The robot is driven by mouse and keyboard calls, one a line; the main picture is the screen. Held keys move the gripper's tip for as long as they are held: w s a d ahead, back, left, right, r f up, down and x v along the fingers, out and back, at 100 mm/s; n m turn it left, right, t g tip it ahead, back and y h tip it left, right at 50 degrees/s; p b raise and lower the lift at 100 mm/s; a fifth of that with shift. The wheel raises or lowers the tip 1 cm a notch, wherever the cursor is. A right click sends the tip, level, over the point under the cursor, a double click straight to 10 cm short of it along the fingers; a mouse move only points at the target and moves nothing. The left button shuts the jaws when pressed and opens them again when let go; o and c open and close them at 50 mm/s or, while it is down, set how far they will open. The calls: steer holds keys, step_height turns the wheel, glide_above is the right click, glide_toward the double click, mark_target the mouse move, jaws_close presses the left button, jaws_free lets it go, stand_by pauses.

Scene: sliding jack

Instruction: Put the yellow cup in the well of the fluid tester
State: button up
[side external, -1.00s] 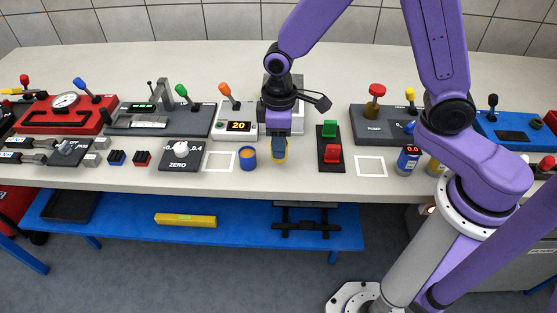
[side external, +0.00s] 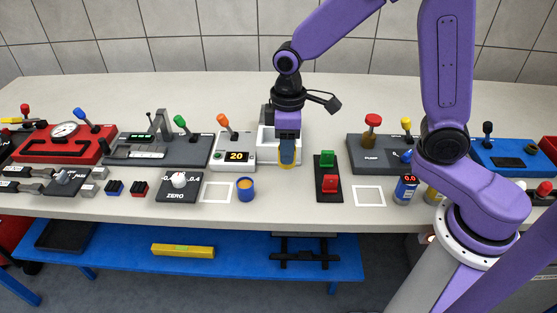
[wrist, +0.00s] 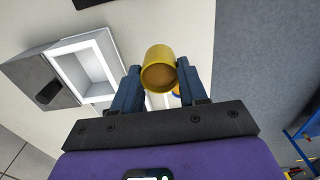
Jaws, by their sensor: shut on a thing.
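My gripper (side external: 287,154) points down and is shut on the yellow cup. In the wrist view the cup (wrist: 156,54) sits between both blue fingertips (wrist: 158,82), its brownish round end facing the camera. In the side view only a yellow edge of the cup (side external: 286,167) shows below the fingers. The fluid tester, a white box (side external: 266,157) with a grey rear block, stands behind my gripper and is partly hidden. Its rectangular well (wrist: 85,72) looks empty in the wrist view, left of the cup. The cup appears held above the bench, outside the well.
A blue cup with an orange inside (side external: 245,189) stands front left of my gripper, beside a white-outlined square (side external: 217,192). A unit reading 20 (side external: 235,151) is left of the tester. A red and green switch box (side external: 328,178) stands to the right.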

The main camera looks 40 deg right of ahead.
steer(key=s+d+r, duration=0.3)
steer(key=d+r, duration=0.6)
steer(key=shift+w+a+f, duration=0.15)
steer(key=shift+w+f, duration=2.05)
steer(key=shift+w, duration=0.15)
steer(key=shift+w+a+f, duration=0.2)
steer(key=shift+w+f, duration=1.95)
steer(key=shift+w, duration=0.15)
steer(key=shift+w+a+f, duration=0.15)
steer(key=shift+w+f, duration=2.05)
steer(key=shift+w, duration=0.15)
steer(key=shift+f, duration=0.65)
steer(key=o, duration=0.9)
